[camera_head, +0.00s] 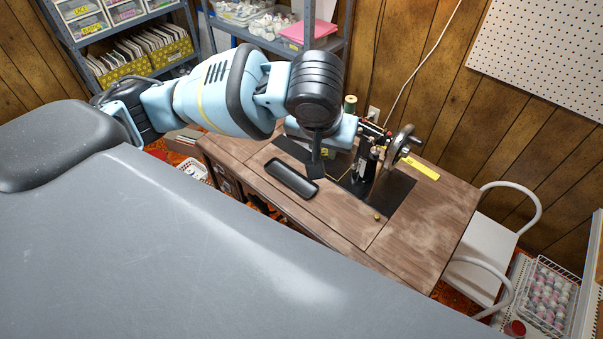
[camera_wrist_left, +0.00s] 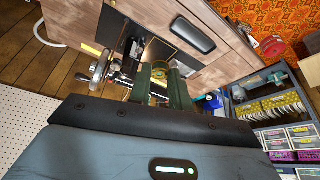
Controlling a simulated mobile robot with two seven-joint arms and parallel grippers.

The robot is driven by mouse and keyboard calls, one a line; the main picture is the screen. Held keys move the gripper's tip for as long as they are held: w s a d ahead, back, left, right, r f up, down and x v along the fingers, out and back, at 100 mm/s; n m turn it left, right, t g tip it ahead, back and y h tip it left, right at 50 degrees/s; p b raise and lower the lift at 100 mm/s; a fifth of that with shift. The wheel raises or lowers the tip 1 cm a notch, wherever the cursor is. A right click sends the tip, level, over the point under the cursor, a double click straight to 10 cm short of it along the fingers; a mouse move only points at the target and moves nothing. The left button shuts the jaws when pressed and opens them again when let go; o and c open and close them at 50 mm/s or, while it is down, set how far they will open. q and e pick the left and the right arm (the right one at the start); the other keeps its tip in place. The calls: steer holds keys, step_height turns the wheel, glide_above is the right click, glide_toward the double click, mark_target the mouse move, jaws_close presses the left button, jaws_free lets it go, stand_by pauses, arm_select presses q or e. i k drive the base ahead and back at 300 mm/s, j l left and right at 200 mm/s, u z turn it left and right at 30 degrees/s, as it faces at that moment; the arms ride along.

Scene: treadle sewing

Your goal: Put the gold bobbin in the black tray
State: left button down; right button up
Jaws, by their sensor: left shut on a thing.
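My left gripper (camera_head: 315,168) points down over the table beside the sewing machine, close to the right end of the black tray. In the left wrist view its fingers (camera_wrist_left: 164,88) are shut on a small gold thing, which looks like the gold bobbin (camera_wrist_left: 160,66). The head view does not show the held piece clearly. The black tray (camera_head: 291,180) is a long shallow dish on the wooden table, left of the machine. It also shows in the left wrist view (camera_wrist_left: 193,36) and looks empty. My right gripper is not in view.
The black sewing machine (camera_head: 366,165) with its handwheel (camera_head: 401,143) stands right of the gripper. Another small gold piece (camera_head: 377,216) lies on the wooden table (camera_head: 420,225) near the front. A yellow strip (camera_head: 421,169) lies behind. A white chair (camera_head: 487,245) stands right.

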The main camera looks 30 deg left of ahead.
mark_target(291, 179)
steer(key=k, duration=0.65)
steer(key=j+z, duration=0.1)
steer(key=z, duration=1.25)
steer(key=k+j, duration=0.1)
steer(key=j, duration=0.85)
steer(key=k+j, duration=0.1)
steer(key=j, duration=0.8)
